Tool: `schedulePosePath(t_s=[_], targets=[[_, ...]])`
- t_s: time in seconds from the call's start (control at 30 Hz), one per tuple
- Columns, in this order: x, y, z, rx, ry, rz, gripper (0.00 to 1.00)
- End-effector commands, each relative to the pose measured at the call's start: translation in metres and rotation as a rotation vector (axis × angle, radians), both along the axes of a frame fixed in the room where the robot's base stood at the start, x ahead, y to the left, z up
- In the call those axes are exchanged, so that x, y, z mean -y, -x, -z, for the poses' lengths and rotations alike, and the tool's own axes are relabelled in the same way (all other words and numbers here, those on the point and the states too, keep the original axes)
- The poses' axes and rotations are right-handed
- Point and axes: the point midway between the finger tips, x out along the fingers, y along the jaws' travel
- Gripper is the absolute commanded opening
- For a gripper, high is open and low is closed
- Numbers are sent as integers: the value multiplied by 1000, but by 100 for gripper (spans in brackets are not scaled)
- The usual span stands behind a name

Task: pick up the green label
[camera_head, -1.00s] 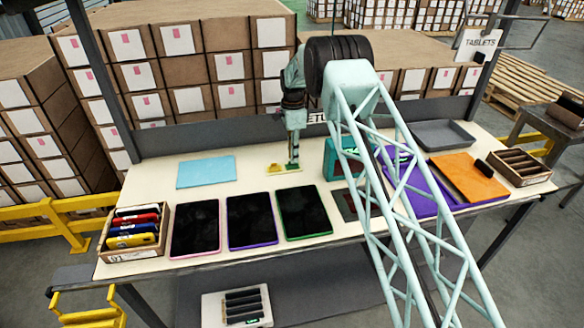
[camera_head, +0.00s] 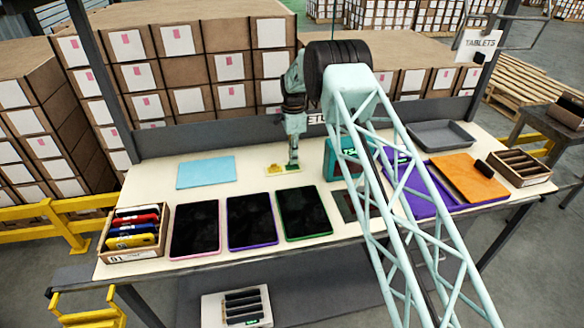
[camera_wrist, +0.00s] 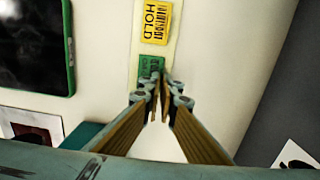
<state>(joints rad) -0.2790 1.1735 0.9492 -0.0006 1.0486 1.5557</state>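The green label (camera_wrist: 150,68) shows in the wrist view, just past my fingertips, on a pale strip beside a yellow HOLD label (camera_wrist: 155,20). My gripper (camera_wrist: 160,82) points down at it with its two fingers very close together. The fingertips overlap the label's near edge. Whether they pinch it or only stand over it is hard to tell. In the head view my gripper (camera_head: 293,165) is at the right end of the strip (camera_head: 283,170) on the table; the green label is not clearly visible there.
A teal box (camera_head: 340,160) stands close to the right of my gripper. Three dark tablets, including a green-edged one (camera_head: 303,214), lie in front. A light-blue sheet (camera_head: 206,172) lies to the left. A grey rear ledge (camera_head: 220,132) runs behind.

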Motion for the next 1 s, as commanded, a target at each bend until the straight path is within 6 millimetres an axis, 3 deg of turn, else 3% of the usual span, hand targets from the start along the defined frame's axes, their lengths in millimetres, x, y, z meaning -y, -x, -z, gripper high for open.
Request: schedulePosePath(t_s=[0.57,1.0], targets=[[0,0,-3,1,0,0,0],[0,0,-33,1,0,0,0]])
